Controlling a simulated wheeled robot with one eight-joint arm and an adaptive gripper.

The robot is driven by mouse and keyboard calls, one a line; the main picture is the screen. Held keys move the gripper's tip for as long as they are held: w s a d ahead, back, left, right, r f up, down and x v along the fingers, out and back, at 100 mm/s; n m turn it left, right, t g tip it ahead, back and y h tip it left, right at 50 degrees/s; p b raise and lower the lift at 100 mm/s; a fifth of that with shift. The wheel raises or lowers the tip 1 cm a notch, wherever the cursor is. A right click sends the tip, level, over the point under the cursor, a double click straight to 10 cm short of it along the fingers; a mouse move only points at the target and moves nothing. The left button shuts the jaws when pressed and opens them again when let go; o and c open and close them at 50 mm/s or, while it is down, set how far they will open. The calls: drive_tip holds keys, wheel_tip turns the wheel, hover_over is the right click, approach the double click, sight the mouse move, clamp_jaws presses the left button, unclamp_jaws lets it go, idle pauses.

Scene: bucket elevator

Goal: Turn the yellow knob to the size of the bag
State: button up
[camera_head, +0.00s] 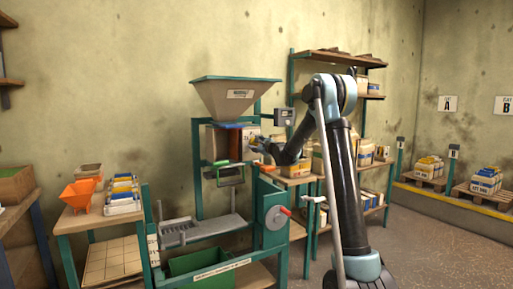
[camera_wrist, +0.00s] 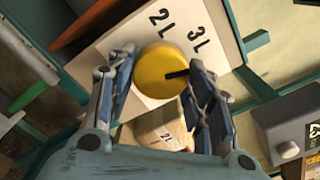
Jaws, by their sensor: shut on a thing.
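The yellow knob (camera_wrist: 160,72) is round with a black pointer mark and sits on a pale panel (camera_wrist: 112,58) marked 2L and 3L. In the wrist view the pointer runs from the knob's middle toward the right finger, below the 3L mark. My gripper (camera_wrist: 163,62) is shut on the knob, one finger on each side. A tan, bag-like thing (camera_wrist: 150,132) with a 2L label shows below the knob, partly hidden by the gripper. In the head view my gripper (camera_head: 262,145) is at the panel (camera_head: 250,136) under the hopper; the knob is mostly hidden there.
The hopper machine (camera_head: 235,95) has a green frame and a crank wheel with a red handle (camera_head: 285,211). A grey box (camera_head: 284,117) is mounted to its right. A table with an orange funnel (camera_head: 79,193) stands left. Shelves stand behind my arm. Open floor lies at right.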

drive_tip(key=shift+d+n, duration=0.1)
drive_tip(key=shift+n, duration=1.2)
drive_tip(key=shift+s, duration=0.1)
drive_tip(key=o, duration=1.1)
drive_tip(key=shift+f, duration=0.1)
drive_tip(key=v, duration=1.2)
drive_tip(key=shift+n, duration=0.3)
